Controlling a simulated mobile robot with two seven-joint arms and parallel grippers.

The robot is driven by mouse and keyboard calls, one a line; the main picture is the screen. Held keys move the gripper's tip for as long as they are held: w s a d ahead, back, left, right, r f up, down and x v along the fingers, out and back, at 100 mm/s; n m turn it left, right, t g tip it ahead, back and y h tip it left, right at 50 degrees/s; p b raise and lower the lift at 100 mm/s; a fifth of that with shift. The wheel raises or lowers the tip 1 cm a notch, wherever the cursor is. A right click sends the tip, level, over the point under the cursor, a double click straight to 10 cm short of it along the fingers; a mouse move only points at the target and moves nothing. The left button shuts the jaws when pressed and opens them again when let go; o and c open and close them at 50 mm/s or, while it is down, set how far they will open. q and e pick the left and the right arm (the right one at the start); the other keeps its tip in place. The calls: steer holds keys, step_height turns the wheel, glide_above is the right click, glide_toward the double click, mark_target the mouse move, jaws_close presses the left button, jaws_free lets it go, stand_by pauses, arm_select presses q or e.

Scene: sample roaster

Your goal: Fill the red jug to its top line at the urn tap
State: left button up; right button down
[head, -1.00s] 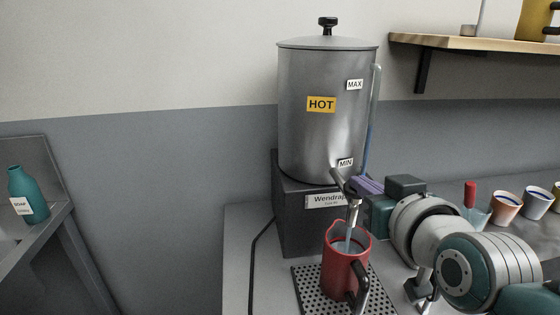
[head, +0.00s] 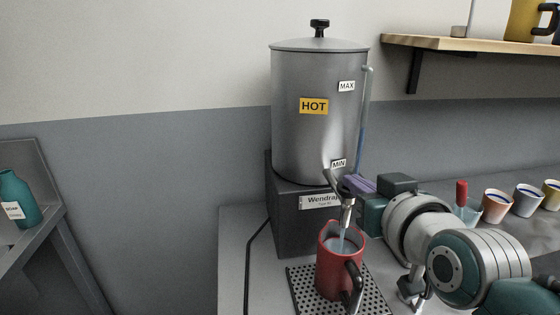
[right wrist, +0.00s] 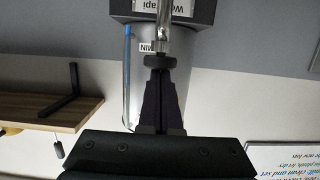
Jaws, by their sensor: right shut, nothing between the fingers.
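The red jug (head: 328,271) stands upright on the drip grid below the urn tap (head: 347,212), its black handle toward me. A thin stream runs from the spout into it, and pale water shows inside its mouth. Its top line cannot be made out. The steel urn (head: 312,130) carries HOT, MAX and MIN labels. My right gripper (head: 356,185) is shut and empty, its fingertips at the tap's lever. In the right wrist view the closed fingers (right wrist: 161,98) lie just below the tap's black knob (right wrist: 160,62); contact is unclear. My left gripper is out of view.
The perforated drip grid (head: 301,284) lies on the counter. Several cups, including an orange-white one (head: 496,207), and a red-handled tool (head: 461,191) stand at the right behind my arm. A wooden shelf (head: 465,43) is above. A teal soap bottle (head: 24,198) stands far left.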

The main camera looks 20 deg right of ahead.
steer(key=s+a+r+p, duration=0.2)
steer(key=s+r, duration=0.4)
steer(key=s, duration=0.3)
steer(key=shift+s+a+p, duration=0.15)
steer(key=shift+s+p, duration=0.1)
steer(key=shift+p, duration=0.4)
steer(key=s+a+f+n+g+y, duration=0.2)
steer(key=s+a+f+g, duration=0.25)
steer(key=s, duration=0.35)
steer(key=s+a+f+n+g+y, duration=0.2)
steer(key=s+a+f+g, duration=0.1)
steer(key=s+g, duration=0.4)
step_height(320, 180, up, 36)
steer(key=s+p, duration=0.1)
steer(key=p, duration=3.4)
steer(key=shift+s+n+p, duration=0.25)
steer(key=shift+n+p, duration=0.05)
